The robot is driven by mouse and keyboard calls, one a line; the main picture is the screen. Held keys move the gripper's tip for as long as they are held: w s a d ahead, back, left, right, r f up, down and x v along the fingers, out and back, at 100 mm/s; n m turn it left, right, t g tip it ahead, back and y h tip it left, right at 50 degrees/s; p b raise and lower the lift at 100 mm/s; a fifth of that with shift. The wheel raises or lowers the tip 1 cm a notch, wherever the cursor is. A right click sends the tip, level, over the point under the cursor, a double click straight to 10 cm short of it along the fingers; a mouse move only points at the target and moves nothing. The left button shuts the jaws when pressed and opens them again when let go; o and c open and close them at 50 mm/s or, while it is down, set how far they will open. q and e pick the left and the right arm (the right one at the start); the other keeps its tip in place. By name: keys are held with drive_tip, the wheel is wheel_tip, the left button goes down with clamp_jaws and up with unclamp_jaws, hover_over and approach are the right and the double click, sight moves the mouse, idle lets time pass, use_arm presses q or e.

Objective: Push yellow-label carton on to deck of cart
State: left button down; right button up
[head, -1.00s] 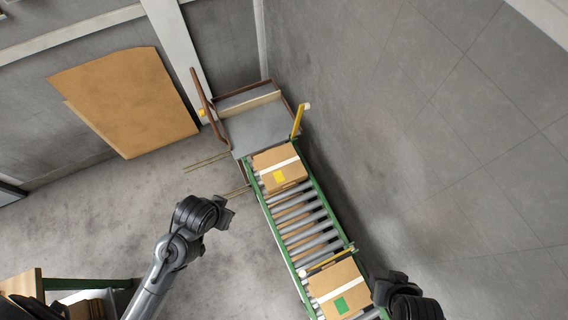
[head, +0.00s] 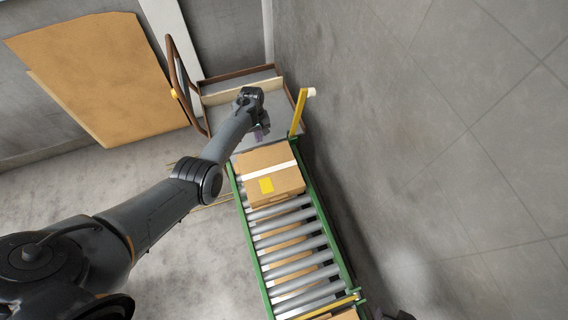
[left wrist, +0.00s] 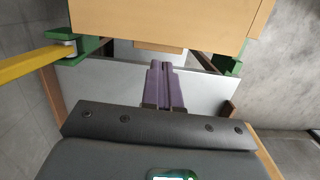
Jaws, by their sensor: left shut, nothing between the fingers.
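The yellow-label carton (head: 268,175) sits on the far end of the roller conveyor, a brown box with a white tape strip and a yellow label. The cart stands beyond it, its grey deck (head: 283,133) bare in the visible parts. My left gripper (head: 262,130) is over the deck, on the cart side of the carton. In the left wrist view, its purple fingers (left wrist: 165,88) are together and empty, pointing towards the carton (left wrist: 165,18); contact cannot be told. My right gripper cannot be seen; only a dark sliver shows at the bottom edge.
The green-framed roller conveyor (head: 292,243) has bare rollers behind the carton. A raised yellow bar (head: 298,112) stands at the conveyor's end, right of the deck. The cart's brown handle (head: 180,80) rises at left. Another carton (head: 345,314) shows at the bottom edge.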

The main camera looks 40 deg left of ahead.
use_arm(q)
drive_tip(key=w+d+f, duration=0.1)
drive_tip(key=w, duration=0.1)
drive_tip(key=p, duration=0.4)
approach(273, 168)
drive_tip(key=shift+h, duration=0.3)
drive_tip(key=f, duration=0.5)
drive_tip(key=shift+s+d+f, duration=0.3)
drive_tip(key=shift+f, duration=0.05)
drive_tip(key=shift+d+f+b, duration=0.1)
drive_tip(key=shift+f+b, duration=0.25)
drive_tip(key=shift+f, duration=0.5)
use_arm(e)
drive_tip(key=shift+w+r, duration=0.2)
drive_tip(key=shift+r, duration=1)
